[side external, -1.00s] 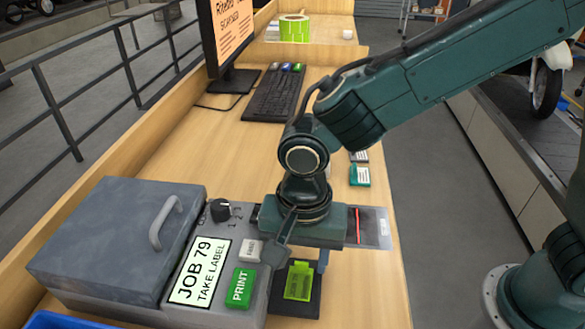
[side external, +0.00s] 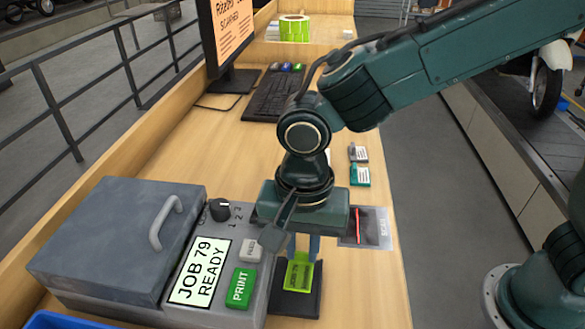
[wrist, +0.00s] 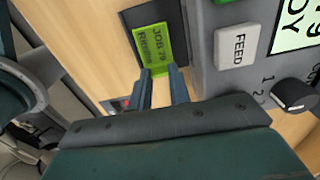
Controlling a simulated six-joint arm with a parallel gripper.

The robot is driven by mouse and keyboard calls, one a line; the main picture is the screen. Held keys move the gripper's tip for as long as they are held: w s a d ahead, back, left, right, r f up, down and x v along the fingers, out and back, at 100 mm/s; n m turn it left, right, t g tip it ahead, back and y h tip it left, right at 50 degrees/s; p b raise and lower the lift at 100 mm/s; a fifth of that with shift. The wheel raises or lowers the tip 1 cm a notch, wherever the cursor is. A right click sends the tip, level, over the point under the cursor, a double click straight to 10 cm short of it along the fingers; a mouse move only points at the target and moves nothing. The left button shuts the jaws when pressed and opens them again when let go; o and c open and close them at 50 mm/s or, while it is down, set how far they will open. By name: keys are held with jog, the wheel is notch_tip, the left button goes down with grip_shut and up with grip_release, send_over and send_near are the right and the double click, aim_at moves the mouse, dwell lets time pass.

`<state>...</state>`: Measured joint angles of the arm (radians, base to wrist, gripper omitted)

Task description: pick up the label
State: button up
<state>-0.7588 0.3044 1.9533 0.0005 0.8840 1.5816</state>
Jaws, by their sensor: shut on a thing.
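The label (side external: 299,275) is a small bright green rectangle with dark print, over the black output tray (side external: 314,302) of the printer. In the wrist view the label (wrist: 153,43) reads "JOB 79". My gripper (side external: 302,255) points down at the label's far edge.
The grey printer (side external: 222,293) with a screen reading "JOB 79 READY", a PRINT button (side external: 240,288), a FEED button (side external: 251,250) and a knob (side external: 220,209) stands left of my gripper. The keyboard (side external: 272,95) and monitor (side external: 226,38) are farther back.

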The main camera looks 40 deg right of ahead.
aim_at(301, 258)
notch_tip(301, 258, up, 17)
jog(key=shift+r, duration=0.2)
dwell(0.3)
jog(key=shift+w, duration=0.1)
dwell(0.4)
jog(key=w+d+f, duration=0.5)
jog(key=w+d, duration=0.5)
jog(key=d, duration=0.1)
jog(key=w+d+f, duration=0.5)
jog(key=w+d, duration=0.5)
jog(key=shift+d+f+n, duration=0.35)
jog(key=shift+d+n, duration=0.05)
jog(key=shift+f, duration=0.2)
jog(key=shift+f, duration=2.85)
jog(key=shift+f, duration=0.5)
